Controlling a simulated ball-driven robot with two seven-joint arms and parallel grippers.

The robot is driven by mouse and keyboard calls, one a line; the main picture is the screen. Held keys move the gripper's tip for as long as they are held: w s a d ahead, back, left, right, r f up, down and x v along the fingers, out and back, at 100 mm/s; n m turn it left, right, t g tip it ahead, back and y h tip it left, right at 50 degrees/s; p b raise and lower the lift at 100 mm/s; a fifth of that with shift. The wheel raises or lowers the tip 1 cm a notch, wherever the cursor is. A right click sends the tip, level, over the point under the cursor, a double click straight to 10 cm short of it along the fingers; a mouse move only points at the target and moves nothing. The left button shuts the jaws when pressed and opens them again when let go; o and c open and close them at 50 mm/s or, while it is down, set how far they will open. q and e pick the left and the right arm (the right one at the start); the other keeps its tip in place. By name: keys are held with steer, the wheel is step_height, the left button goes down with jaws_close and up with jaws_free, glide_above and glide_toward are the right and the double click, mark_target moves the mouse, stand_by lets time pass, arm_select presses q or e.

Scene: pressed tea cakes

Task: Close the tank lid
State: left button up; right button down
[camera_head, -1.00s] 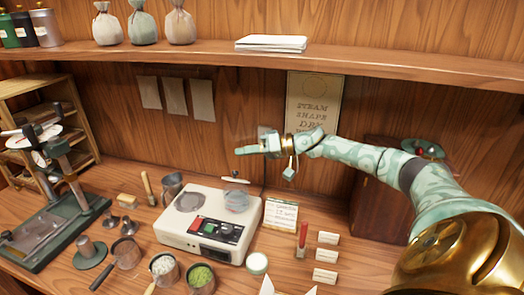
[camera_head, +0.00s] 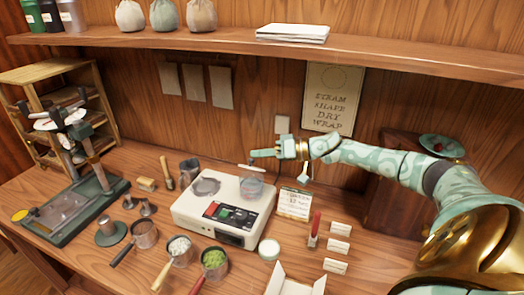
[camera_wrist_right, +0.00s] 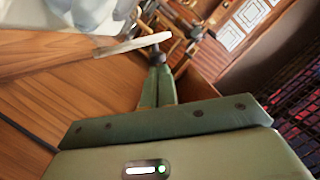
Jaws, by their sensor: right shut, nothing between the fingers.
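The white steamer (camera_head: 185,212) stands on the bench with a clear, bluish tank (camera_head: 251,187) at its back right corner. The tank lid (camera_head: 247,167) shows as a thin pale plate above the tank, apart from its rim, so it is open. In the right wrist view the lid (camera_wrist_right: 120,47) is seen nearly edge-on, with a dark round knob. My right gripper (camera_head: 258,154) is shut and empty, just above the lid. In the wrist view its fingers (camera_wrist_right: 157,85) point at the lid's knob end; I cannot tell whether they touch. My left gripper is out of view.
A printed card (camera_head: 294,204) stands right of the steamer, near a red-handled tool (camera_head: 315,228). Pans of white and green leaf (camera_head: 214,260) sit in front. A green press (camera_head: 60,215) is at left. The shelf (camera_head: 230,42) overhangs the back wall.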

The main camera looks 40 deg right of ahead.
mark_target(256, 169)
steer(key=shift+s+a+f+n+h+p, duration=0.25)
steer(key=shift+a+n+p, duration=0.45)
steer(key=shift+p, duration=1.05)
steer(key=shift+s+a+f+n+h+p, duration=0.1)
steer(key=shift+s+a+n+h+p, duration=0.5)
steer(key=shift+p, duration=1.15)
steer(key=shift+a+f+n+t+p, duration=0.3)
steer(key=shift+f+n+p, duration=0.2)
steer(key=shift+n+p, duration=0.4)
steer(key=shift+a+f+p, duration=0.15)
steer(key=shift+f+p, duration=0.2)
steer(key=shift+f, duration=0.1)
steer(key=shift+s+f, duration=0.1)
steer(key=shift+r+p, duration=0.55)
steer(key=r+p, duration=0.3)
steer(key=p, duration=0.1)
steer(key=shift+s+d+r, duration=0.15)
steer(key=shift+d+r, duration=0.2)
steer(key=shift+d, duration=0.05)
steer(key=v, duration=0.9)
steer(key=shift+a+f, duration=0.2)
steer(key=shift+a, duration=0.05)
